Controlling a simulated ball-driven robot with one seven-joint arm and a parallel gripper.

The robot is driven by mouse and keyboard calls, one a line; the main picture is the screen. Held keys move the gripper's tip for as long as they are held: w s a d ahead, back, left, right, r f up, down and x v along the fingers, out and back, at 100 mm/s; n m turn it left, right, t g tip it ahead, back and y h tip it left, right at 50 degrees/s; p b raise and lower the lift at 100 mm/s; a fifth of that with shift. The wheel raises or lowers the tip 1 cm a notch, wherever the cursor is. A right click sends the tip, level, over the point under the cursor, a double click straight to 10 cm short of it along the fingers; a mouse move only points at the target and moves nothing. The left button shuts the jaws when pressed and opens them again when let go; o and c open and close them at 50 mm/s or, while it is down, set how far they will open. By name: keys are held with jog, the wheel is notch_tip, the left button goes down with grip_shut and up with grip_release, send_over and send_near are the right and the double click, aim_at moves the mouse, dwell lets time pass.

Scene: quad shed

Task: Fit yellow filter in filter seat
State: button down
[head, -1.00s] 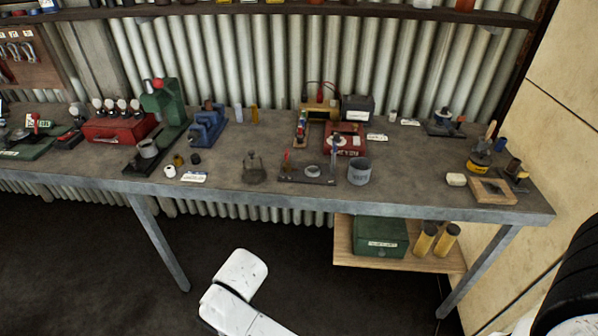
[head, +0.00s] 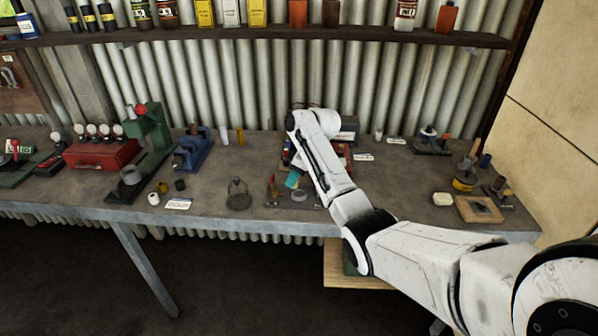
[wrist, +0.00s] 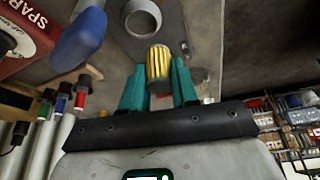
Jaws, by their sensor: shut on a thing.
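My gripper (wrist: 159,72) is shut on the yellow filter (wrist: 159,58), a small pleated cylinder between its two teal fingers in the wrist view. A grey round part with an open ring (wrist: 143,12), which looks like the filter seat, lies just beyond the filter's end in that view. The filter appears apart from it, though the depth is hard to tell. In the head view my gripper (head: 292,181) is low over the bench, beside a pale grey ring (head: 299,195). The filter is hidden there.
A red box (wrist: 22,38) and a blue handle (wrist: 78,40) are close to the left finger in the wrist view. On the bench (head: 225,212), a wire-topped grey item (head: 238,193) stands to the left and a wooden frame (head: 479,208) to the right. My arm hides part of the back.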

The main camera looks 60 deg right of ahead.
jog(key=shift+s+d+r, duration=0.2)
jog(key=shift+d+r, duration=0.05)
jog(key=shift+d, duration=0.2)
jog(key=shift+s+d+r, duration=0.2)
jog(key=shift+d, duration=0.2)
jog(key=shift+f, duration=0.15)
jog(key=shift+f+b, duration=1.75)
jog(key=shift+f, duration=0.05)
jog(key=shift+s+r+p, duration=0.1)
jog(key=shift+p, duration=0.2)
jog(key=shift+f, duration=0.55)
